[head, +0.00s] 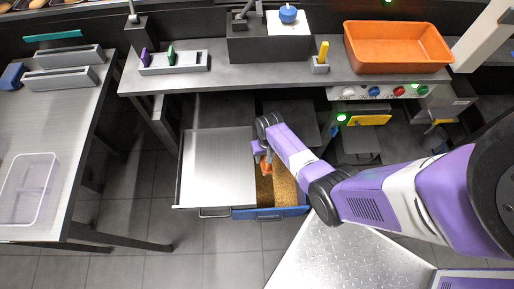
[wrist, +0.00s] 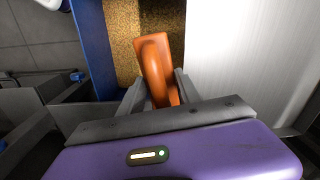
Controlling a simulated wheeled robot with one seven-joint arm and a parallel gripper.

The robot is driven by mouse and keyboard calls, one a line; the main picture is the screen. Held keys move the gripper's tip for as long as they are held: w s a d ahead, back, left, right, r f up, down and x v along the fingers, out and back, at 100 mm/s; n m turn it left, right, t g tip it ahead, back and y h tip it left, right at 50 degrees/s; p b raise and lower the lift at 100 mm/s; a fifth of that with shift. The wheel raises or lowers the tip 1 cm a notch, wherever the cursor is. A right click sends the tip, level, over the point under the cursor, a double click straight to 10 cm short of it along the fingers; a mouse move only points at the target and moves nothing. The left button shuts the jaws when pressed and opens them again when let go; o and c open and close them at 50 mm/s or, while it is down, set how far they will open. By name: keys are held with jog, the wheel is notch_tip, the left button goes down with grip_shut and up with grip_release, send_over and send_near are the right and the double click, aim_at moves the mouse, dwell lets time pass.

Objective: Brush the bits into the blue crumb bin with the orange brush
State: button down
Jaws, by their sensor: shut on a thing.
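My gripper (head: 266,160) points down over the blue crumb bin (head: 270,213), a pulled-out drawer under the worktop. It is shut on the orange brush (wrist: 153,60), whose handle sits between the two fingers in the wrist view. The brush also shows as a small orange patch in the head view (head: 268,167). Golden-brown bits (head: 285,186) cover the bin's floor, with a darker strip on the left. The bin's blue wall (wrist: 94,45) stands left of the brush in the wrist view. Whether the brush touches the bits I cannot tell.
A bare steel drawer top (head: 217,165) lies directly left of the bin. A worktop (head: 250,78) above carries an orange tub (head: 397,45) and a small holder with colored pieces (head: 172,62). A side table (head: 50,120) with a clear tray (head: 28,188) stands left. Floor between is clear.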

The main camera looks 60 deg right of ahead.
jog(key=shift+s+d+r+p, duration=0.1)
jog(key=shift+r+p, duration=2.8)
jog(key=shift+r, duration=0.1)
